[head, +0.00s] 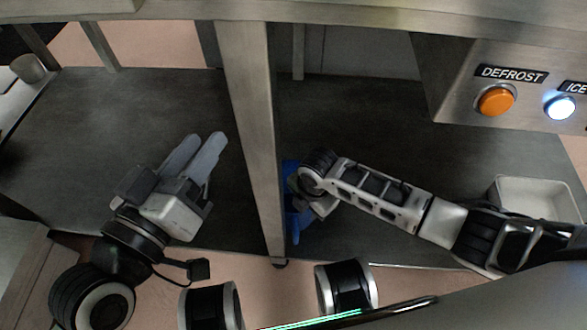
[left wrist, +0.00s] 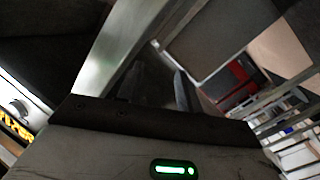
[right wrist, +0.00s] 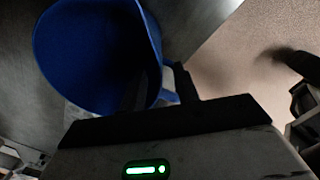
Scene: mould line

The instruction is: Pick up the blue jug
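The blue jug (head: 291,222) stands on the dark lower shelf behind and beside the metal post, partly hidden by the post and my right gripper. In the right wrist view the jug (right wrist: 75,45) shows its open mouth, with its handle side towards my fingers. My right gripper (right wrist: 160,90) is open at the jug's rim. One finger appears over or inside the mouth and the other outside, by the handle; contact is not clear. My left gripper (head: 208,145) is open and empty above the shelf, left of the post. It also shows in the left wrist view (left wrist: 157,85).
The metal post (head: 255,130) rises between my two grippers. A pale tray (head: 535,192) lies on the shelf at the right. A control panel with an orange DEFROST button (head: 496,101) hangs at the upper right. The shelf left of the post is largely clear.

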